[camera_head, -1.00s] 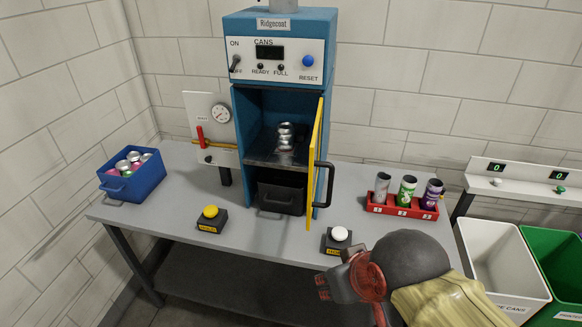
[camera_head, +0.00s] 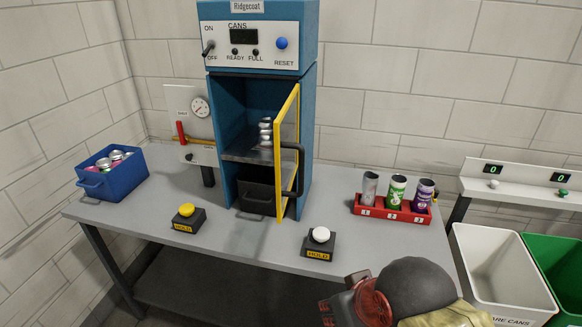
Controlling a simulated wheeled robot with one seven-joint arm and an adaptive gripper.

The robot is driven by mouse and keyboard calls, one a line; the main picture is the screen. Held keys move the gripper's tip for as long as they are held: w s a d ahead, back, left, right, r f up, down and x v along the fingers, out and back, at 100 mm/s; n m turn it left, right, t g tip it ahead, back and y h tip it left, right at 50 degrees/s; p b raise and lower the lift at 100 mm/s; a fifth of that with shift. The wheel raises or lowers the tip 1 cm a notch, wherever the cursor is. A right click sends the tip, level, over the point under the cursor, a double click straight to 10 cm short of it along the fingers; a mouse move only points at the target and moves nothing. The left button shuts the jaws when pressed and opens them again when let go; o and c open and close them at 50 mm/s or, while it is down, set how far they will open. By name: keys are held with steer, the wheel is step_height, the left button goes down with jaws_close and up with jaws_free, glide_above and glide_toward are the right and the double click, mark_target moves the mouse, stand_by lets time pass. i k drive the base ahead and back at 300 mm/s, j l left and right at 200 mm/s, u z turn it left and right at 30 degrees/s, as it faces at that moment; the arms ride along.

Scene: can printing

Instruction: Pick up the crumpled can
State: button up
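A crumpled silver can (camera_head: 266,134) stands inside the blue machine (camera_head: 228,100), on the shelf of its open chamber. Its sides are pinched into folds, and the yellow-edged door (camera_head: 287,150) hangs open just to its right. My arm shows at the bottom right, with my gripper (camera_head: 328,308) at its left end, low in front of the table and well away from the can. The fingers are small, dark and partly cut off by the picture's edge, so I cannot tell whether they are open.
A blue bin (camera_head: 112,180) of cans stands at the table's left. A red rack (camera_head: 392,212) holds three cans at right. Yellow (camera_head: 187,216) and white (camera_head: 319,241) buttons sit near the front edge. White (camera_head: 500,270) and green (camera_head: 552,270) bins stand right of the table.

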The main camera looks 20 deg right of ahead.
mark_target(264, 125)
steer(key=i+j+z, duration=0.2)
steer(key=j, duration=0.15)
steer(key=i+j+z, duration=0.2)
steer(key=j, duration=0.2)
steer(key=i+j+z, duration=0.2)
steer(key=j, duration=0.25)
steer(key=j+z, duration=0.2)
steer(key=j, duration=0.2)
steer(key=i+j+z, duration=0.2)
steer(key=j, duration=0.25)
steer(key=k, duration=0.1)
